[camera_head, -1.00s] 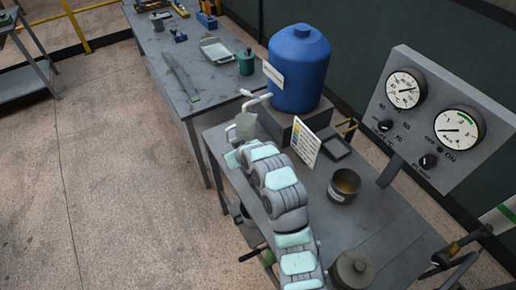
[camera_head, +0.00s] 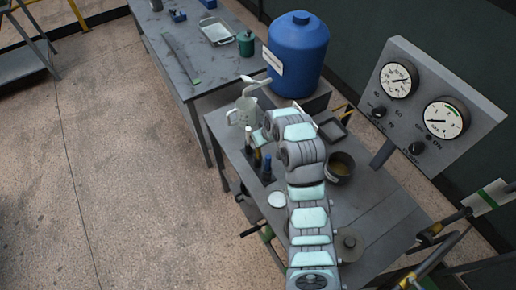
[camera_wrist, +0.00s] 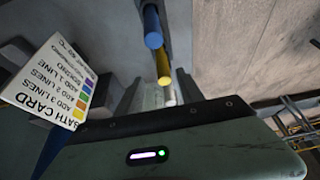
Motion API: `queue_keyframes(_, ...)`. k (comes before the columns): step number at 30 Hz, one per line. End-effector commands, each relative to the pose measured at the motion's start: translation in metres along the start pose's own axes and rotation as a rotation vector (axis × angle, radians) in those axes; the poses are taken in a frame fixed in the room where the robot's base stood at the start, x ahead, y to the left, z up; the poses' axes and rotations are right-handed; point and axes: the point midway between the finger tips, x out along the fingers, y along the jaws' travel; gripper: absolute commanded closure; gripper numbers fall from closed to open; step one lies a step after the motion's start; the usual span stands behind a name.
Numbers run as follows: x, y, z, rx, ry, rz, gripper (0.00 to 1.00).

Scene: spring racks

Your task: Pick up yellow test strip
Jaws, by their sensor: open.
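In the wrist view, a narrow yellow piece (camera_wrist: 163,68) stands beyond my gripper (camera_wrist: 158,92), below a blue piece (camera_wrist: 152,28). I cannot tell for sure that the yellow piece is the test strip. No contact shows. My arm hides the fingertips there.
The bath card (camera_wrist: 55,82) with coloured squares is close on the left in the wrist view.

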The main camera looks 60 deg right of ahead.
Motion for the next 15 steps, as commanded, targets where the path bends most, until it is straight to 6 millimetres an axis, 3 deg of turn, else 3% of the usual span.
queue_keyframes(9,0.040,-0.007,0.002,0.002,-0.006,-0.004,0.55)
queue_keyframes(15,0.046,-0.006,0.001,-0.001,-0.001,-0.001,0.55)
